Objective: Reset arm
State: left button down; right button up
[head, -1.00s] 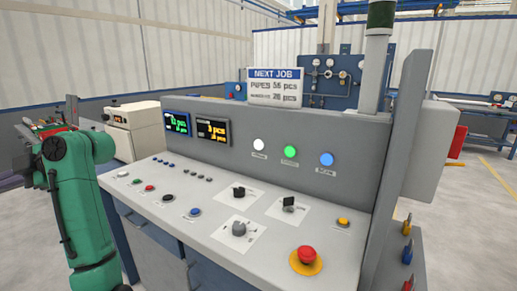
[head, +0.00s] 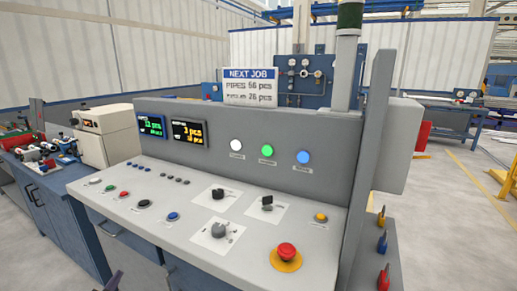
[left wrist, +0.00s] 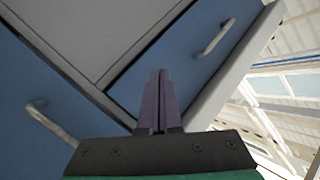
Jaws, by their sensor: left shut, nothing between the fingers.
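My left gripper (left wrist: 160,72) shows in the left wrist view with its two purple-grey fingers together and nothing between them. Blue drawer fronts (left wrist: 65,120) with metal handles (left wrist: 213,38) fill much of that view beyond the fingers. In the head view, only a small dark tip of my left gripper (head: 114,281) shows at the bottom left edge, in front of the control console (head: 150,232). My right gripper is in neither view.
The grey console carries a red emergency button (head: 286,254), knobs, lamps and two small screens (head: 188,133). A sign (head: 250,86) stands behind it. A blue workbench (head: 52,205) with a cream machine (head: 107,135) is at the left. Open floor (head: 455,230) lies at the right.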

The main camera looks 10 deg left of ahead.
pick_arm(q)
jog(key=s+f+g, duration=0.8)
jog(key=s+f, duration=1)
jog(key=s+a+f+g, duration=0.1)
jog(key=s+f+g, duration=0.25)
jog(key=s, duration=0.65)
jog(key=s+a+f+g, duration=0.1)
jog(key=s+f+g, duration=0.25)
jog(key=s, duration=0.55)
jog(key=s+d+f+n+h+p, duration=0.1)
jog(key=d+f, duration=0.3)
jog(key=d, duration=1.2)
jog(key=s+d+f+n+h, duration=0.1)
jog(key=d+f+h, duration=0.3)
jog(key=d, duration=1.2)
jog(key=shift+s+f+t+p, duration=0.15)
jog(key=shift+f+t+p, duration=0.15)
jog(key=shift+p, duration=0.1)
jog(key=shift+d, duration=0.1)
